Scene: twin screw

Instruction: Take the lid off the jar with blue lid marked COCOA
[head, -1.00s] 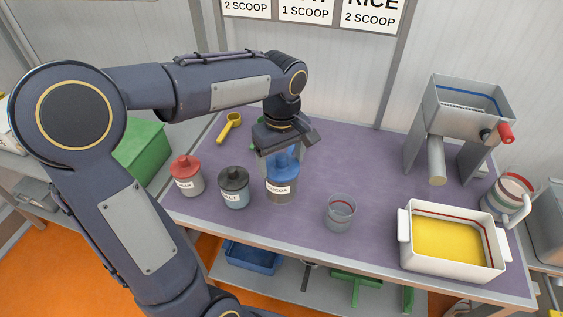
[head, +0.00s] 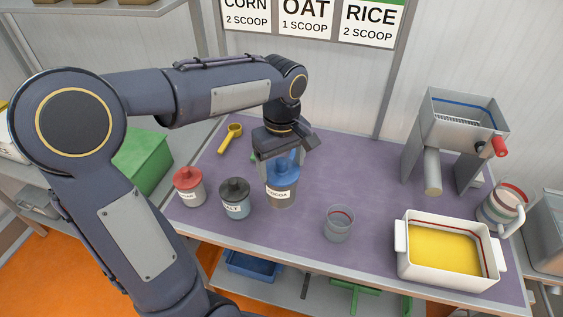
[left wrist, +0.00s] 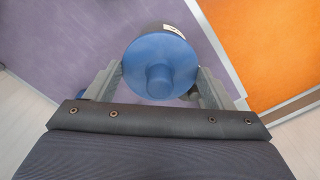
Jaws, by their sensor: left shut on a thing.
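The jar marked COCOA (head: 279,196) stands out in the middle left of the head view, with its blue lid (head: 285,173) on it. My left gripper (head: 281,170) comes down from above and is shut on the blue lid, one finger on each side. In the left wrist view the round lid (left wrist: 160,66) with its raised knob fills the space between the fingers, and a bit of the jar's label shows behind it. The lid and jar look joined. The jar seems slightly raised off the table, though its base is hard to judge. My right gripper is not in view.
A black-lidded jar (head: 235,198) and a red-lidded jar (head: 189,188) stand to the left. A clear cup (head: 338,224) stands to the right, then a white bin of yellow contents (head: 403,265) and a grey machine (head: 462,125). A yellow scoop (head: 232,133) lies behind.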

